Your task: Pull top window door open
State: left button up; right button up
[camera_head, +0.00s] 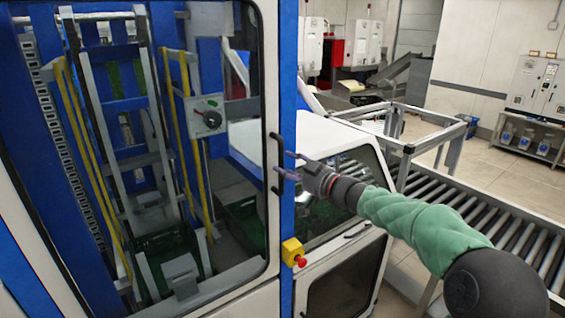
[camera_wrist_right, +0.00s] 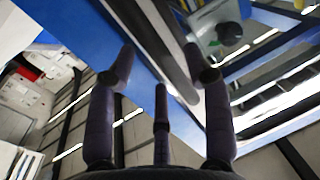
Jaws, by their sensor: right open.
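A large glass window door (camera_head: 160,295) with a white frame fills the left of the head view. Its black vertical bar handle (camera_head: 276,150) sits at its right edge, beside a blue post. My right gripper (camera_head: 284,164) is open, with its fingers pointing left at the handle's lower half. Whether they touch the handle is unclear. In the right wrist view, the spread fingers of my right gripper (camera_wrist_right: 160,85) have a dark bar and a blue post in front of them. My left gripper is out of view.
A smaller windowed panel (camera_head: 377,165) is right of the blue post, behind my right arm. A yellow box with a red button (camera_head: 293,252) is on the post below the handle. A roller conveyor (camera_head: 500,228) runs at the right.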

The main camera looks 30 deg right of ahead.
jog(key=shift+x, duration=1.3)
jog(key=shift+c, duration=0.3)
grip_shut()
jog(key=shift+f, duration=0.1)
